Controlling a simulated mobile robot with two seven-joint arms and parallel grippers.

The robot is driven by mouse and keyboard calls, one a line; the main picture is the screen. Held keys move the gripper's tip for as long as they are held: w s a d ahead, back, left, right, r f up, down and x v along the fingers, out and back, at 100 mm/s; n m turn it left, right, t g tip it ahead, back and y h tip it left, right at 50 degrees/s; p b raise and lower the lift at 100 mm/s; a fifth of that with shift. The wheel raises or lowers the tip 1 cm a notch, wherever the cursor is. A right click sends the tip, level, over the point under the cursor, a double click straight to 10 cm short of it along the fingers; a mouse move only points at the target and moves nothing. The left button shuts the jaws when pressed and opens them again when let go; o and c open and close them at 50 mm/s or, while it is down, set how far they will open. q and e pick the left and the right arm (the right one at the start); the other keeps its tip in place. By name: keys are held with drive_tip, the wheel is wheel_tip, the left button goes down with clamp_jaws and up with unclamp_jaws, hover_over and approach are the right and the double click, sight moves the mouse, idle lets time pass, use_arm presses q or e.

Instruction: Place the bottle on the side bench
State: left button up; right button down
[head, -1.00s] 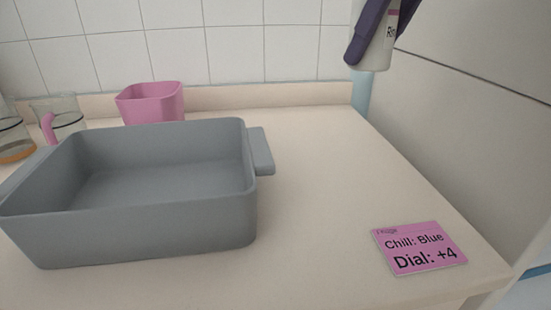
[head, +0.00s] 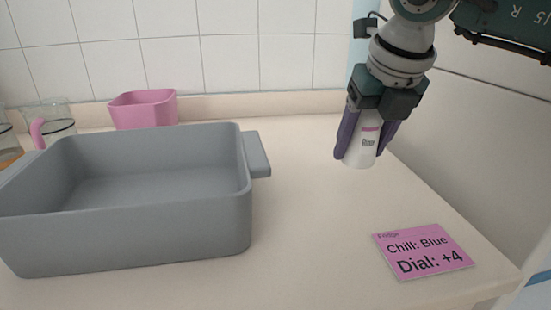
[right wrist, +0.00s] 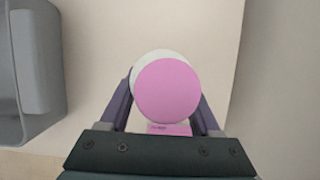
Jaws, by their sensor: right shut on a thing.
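The bottle (head: 361,150) is white with a pink band and a small label. My right gripper (head: 366,140) is shut on it, one purple finger on each side. The bottle is upright with a slight tilt, over the right part of the cream bench (head: 300,215). I cannot tell for sure whether its base touches the bench. In the right wrist view the bottle's round pink top (right wrist: 168,91) shows between the fingers, with bench surface around it. My left gripper is not in view.
A large grey tray (head: 130,245) with side handles fills the left of the bench. Behind it stand a pink container (head: 143,110) and glass beakers (head: 50,118). A pink card (head: 422,251) lies at the front right. The bench between tray and card is clear.

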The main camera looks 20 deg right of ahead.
sight(361, 167)
wheel_tip(361, 167, down, 6)
drive_tip(key=shift+c, duration=0.5)
unclamp_jaws()
